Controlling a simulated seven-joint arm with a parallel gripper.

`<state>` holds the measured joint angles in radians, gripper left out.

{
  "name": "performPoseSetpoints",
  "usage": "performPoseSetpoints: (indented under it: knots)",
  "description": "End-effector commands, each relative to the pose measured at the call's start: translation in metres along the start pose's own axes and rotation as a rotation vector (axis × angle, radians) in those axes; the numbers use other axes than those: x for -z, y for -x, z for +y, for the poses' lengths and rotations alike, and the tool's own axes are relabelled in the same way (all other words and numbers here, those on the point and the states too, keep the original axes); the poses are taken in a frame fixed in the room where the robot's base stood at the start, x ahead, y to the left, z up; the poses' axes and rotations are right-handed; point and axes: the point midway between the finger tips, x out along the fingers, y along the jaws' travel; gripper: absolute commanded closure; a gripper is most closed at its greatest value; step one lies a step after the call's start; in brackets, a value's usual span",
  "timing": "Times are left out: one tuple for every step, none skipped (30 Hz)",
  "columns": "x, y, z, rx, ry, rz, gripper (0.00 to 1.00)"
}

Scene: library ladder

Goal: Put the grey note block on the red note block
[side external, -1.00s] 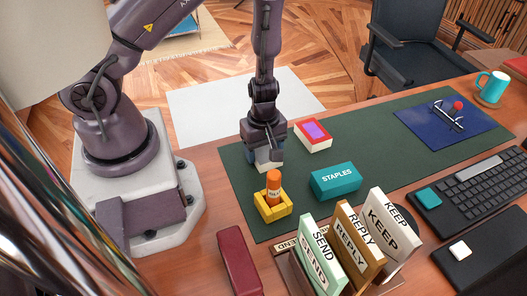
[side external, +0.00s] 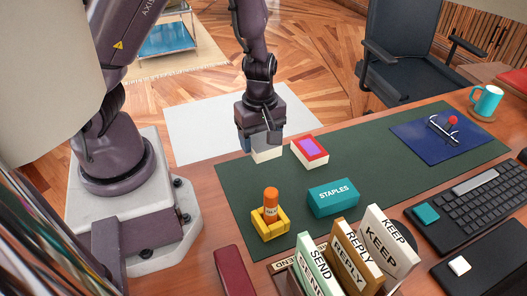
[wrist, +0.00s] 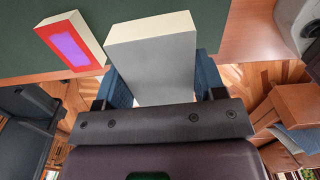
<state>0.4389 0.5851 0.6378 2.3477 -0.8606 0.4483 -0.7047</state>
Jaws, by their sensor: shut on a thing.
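The grey note block (wrist: 152,60) is clasped between the fingers of my gripper (side external: 260,148). Its pale lower part (side external: 267,155) shows below the fingers in the side view, apparently raised above the desk. The red note block (side external: 310,152), with a purple panel on its red top and cream sides, lies on the green mat just right of my gripper. It also shows in the wrist view (wrist: 70,42), left of the grey block and apart from it.
On the green mat (side external: 385,160) are a teal staples box (side external: 333,197) and a yellow holder (side external: 271,226) with an orange glue stick (side external: 270,200). Stamp-like signs (side external: 352,258) stand in front. A blue pad (side external: 435,148) lies at right.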

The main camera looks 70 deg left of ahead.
Motion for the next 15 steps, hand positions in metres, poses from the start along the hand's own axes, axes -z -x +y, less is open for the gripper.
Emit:
performPoseSetpoints:
  knots:
    - [-0.003, 0.006, 0.001, -0.003, -0.010, -0.001, 0.61]
    - [-0.005, 0.010, 0.003, -0.003, -0.017, -0.001, 0.61]
    - [-0.007, 0.016, 0.006, -0.004, -0.028, -0.001, 0.61]
    - [-0.010, 0.022, 0.009, -0.006, -0.041, -0.001, 0.61]
    - [-0.012, 0.030, 0.011, -0.007, -0.062, -0.002, 0.61]
    - [-0.014, 0.039, 0.013, -0.007, -0.082, -0.003, 0.61]
    - [-0.015, 0.046, 0.013, -0.007, -0.093, -0.004, 0.61]
    - [-0.016, 0.052, 0.013, -0.006, -0.101, -0.004, 0.61]
    - [-0.016, 0.059, 0.012, -0.006, -0.107, -0.004, 0.61]
    - [-0.015, 0.064, 0.011, -0.005, -0.109, -0.004, 0.61]
    - [-0.013, 0.068, 0.010, -0.005, -0.108, -0.004, 0.61]
    - [-0.011, 0.072, 0.008, -0.003, -0.103, -0.003, 0.61]
    - [-0.009, 0.073, 0.006, -0.001, -0.094, -0.003, 0.61]
    - [-0.007, 0.074, 0.005, 0.000, -0.089, -0.001, 0.61]
    - [-0.004, 0.073, 0.004, 0.002, -0.072, 0.001, 0.61]
